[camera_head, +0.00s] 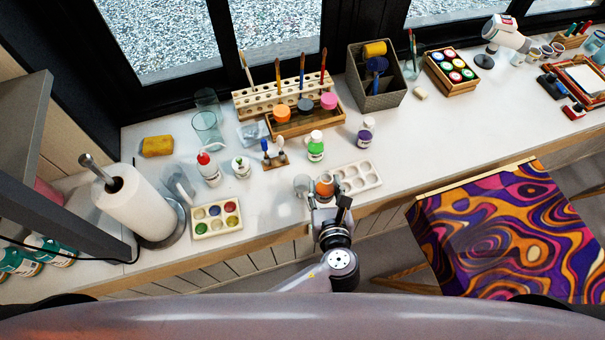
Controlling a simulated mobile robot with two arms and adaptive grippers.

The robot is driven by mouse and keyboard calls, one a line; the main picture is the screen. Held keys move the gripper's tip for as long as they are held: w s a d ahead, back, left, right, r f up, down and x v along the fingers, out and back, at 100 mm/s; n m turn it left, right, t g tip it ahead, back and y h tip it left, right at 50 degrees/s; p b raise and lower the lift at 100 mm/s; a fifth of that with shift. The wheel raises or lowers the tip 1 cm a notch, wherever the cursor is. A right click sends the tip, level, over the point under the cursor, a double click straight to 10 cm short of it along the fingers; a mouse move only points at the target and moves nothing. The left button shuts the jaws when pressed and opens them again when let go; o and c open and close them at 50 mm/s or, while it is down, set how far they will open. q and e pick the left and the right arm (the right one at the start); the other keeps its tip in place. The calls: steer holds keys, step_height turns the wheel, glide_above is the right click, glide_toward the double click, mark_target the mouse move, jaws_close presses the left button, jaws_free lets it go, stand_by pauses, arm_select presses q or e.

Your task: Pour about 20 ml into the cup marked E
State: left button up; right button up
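A small pale cup (302,185) stands near the front edge of the white counter; no letter is readable on it. A small orange container (325,183) is right beside it, at the tips of my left gripper (328,198). The gripper appears closed around this container, though its fingers partly hide it. I cannot tell whether the container touches the counter or the cup, or whether liquid is flowing. Other small containers carry marks too small to read. My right gripper is not in view.
A white palette (373,180) lies just right of the gripper. A paint palette (217,218), a paper towel roll (134,205) and a red-capped bottle (208,170) stand left. A green bottle (316,147) and a brush rack (262,97) are behind. A patterned stool (510,230) is right.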

arm_select(q)
steer(key=shift+s+d+f, duration=0.3)
steer(key=shift+d+f, duration=0.15)
steer(key=shift+d, duration=0.05)
steer(key=shift+a+r+h+p, duration=0.1)
steer(key=shift+r+h+p, duration=0.05)
steer(key=shift+h+p, duration=0.2)
